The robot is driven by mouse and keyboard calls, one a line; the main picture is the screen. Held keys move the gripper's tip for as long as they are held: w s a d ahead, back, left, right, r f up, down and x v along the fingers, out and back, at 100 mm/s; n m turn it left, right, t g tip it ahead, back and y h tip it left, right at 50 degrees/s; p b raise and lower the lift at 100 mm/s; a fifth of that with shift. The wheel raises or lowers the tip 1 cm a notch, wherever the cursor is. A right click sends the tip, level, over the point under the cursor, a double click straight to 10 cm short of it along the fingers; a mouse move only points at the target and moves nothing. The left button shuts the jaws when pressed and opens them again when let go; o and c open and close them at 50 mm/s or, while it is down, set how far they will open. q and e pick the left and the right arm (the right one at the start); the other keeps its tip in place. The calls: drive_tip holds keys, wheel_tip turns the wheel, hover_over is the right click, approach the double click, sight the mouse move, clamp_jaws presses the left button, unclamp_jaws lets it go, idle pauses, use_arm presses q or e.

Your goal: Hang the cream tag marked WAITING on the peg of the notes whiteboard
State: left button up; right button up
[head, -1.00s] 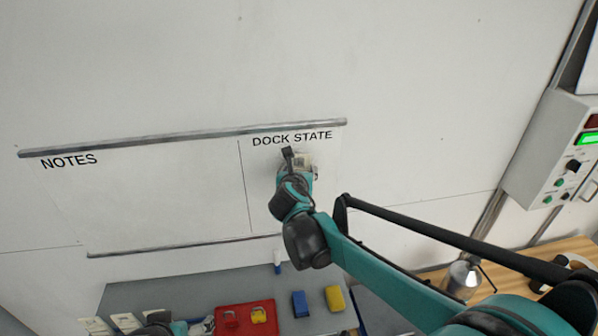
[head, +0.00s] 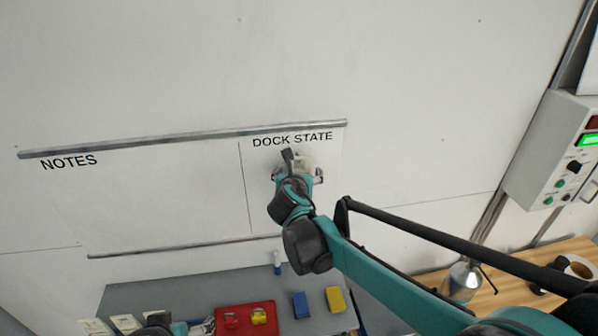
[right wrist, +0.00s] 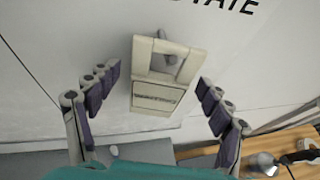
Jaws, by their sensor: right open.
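A cream tag (right wrist: 155,97) with a square opening hangs on a grey peg (right wrist: 168,56) below the DOCK STATE heading. A peg end shows through the opening; the lettering on the tag is too small to read. My right gripper (head: 298,174) is open in front of the tag. In the right wrist view its fingers (right wrist: 159,80) stand apart on both sides of the tag, not touching it. In the head view the gripper mostly hides the tag. The whiteboard (head: 150,195) has a NOTES section at left. My left gripper (head: 180,328) shows only partly at the bottom edge.
A grey bench (head: 240,291) below the board holds a red tray (head: 246,328), a blue block (head: 300,305), a yellow block (head: 335,299) and several cream cards (head: 125,323) at left. A control box (head: 552,150) is on the right wall, above a wooden table (head: 499,279).

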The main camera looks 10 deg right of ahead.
drive_tip(key=v, duration=1.1)
drive_tip(key=s+d+f+m+g+b, duration=0.1)
drive_tip(key=s+d+f+m+b, duration=0.3)
drive_tip(key=f, duration=0.3)
drive_tip(key=s+d+f+m+g+b, duration=0.1)
drive_tip(key=s+f+m+b, duration=0.1)
drive_tip(key=f+m+b, duration=0.4)
drive_tip(key=s+d+f+m+g+b, duration=0.1)
drive_tip(key=s+d+f+m+b, duration=0.25)
drive_tip(key=f, duration=0.35)
drive_tip(key=s+f+m+g+y+b, duration=0.1)
drive_tip(key=s+f+m+b, duration=0.3)
drive_tip(key=f+m, duration=0.2)
drive_tip(key=s+f+m+g+y+b, duration=0.1)
drive_tip(key=s+f+m+b, duration=0.3)
drive_tip(key=f+m, duration=0.3)
drive_tip(key=s+a+f+m+g+y+b, duration=0.1)
drive_tip(key=s+f+m+b, duration=0.3)
drive_tip(key=f, duration=0.6)
drive_tip(key=shift+m+y+b, duration=0.3)
drive_tip(key=shift+m+b, duration=0.05)
drive_tip(key=shift+m, duration=0.9)
drive_tip(key=shift+f, duration=0.1)
